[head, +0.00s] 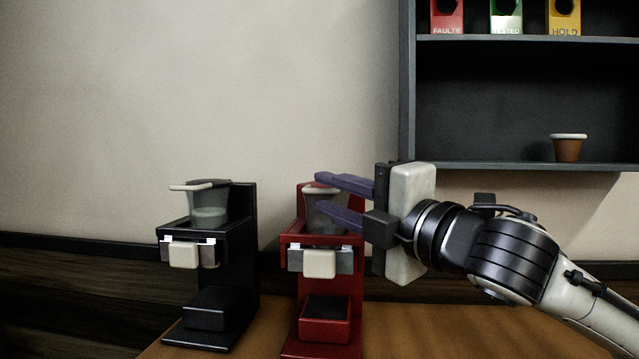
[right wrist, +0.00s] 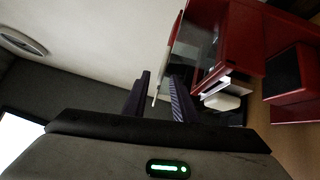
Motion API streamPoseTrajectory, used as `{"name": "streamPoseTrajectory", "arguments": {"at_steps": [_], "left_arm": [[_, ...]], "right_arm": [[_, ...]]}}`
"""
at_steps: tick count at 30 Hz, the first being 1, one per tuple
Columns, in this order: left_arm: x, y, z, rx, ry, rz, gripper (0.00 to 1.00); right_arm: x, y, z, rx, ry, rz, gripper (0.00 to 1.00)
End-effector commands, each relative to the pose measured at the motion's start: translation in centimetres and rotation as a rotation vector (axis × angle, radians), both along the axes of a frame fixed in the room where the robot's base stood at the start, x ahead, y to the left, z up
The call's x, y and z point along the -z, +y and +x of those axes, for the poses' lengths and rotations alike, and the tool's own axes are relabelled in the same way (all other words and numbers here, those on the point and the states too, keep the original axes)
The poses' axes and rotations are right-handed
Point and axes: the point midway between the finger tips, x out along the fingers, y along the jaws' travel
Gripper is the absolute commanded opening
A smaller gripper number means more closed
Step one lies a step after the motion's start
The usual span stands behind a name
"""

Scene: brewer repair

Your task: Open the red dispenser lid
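The red dispenser (head: 292,240) stands on the wooden table, with a clear container (head: 312,212) in its top. The container's pale lid (head: 310,190) looks closed and lies partly behind my right gripper. My right gripper (head: 321,194) is open, its two purple fingers apart, one above the other, at the lid's level. In the right wrist view the fingers of the gripper (right wrist: 160,97) have a gap between them, and a thin pale edge, probably the lid's, shows in it. I cannot tell whether they touch it. The red body (right wrist: 240,40) is at the right there. My left gripper is out of view.
A black dispenser (head: 243,250) with a similar container and pale lid stands to the left. A dark shelf (head: 520,165) on the wall at right holds a brown cup (head: 567,149) and labelled red, green and yellow boxes. The table front at right is clear.

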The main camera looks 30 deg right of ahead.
Motion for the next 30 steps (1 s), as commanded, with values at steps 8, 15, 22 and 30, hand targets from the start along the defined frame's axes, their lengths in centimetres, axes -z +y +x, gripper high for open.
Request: {"name": "streamPoseTrajectory", "arguments": {"at_steps": [8,15,22,30], "left_arm": [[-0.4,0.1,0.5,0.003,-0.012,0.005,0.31],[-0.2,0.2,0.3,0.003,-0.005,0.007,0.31],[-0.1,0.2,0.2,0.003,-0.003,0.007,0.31],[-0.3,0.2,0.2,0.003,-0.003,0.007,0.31]], "right_arm": [[-0.4,0.5,2.7,-0.002,0.0,0.0,0.25],[-0.3,0.5,2.9,-0.002,0.0,-0.002,0.25],[-0.3,0.5,2.9,-0.001,0.0,-0.002,0.0],[-0.5,0.4,2.9,0.0,-0.002,-0.001,0.0]]}}
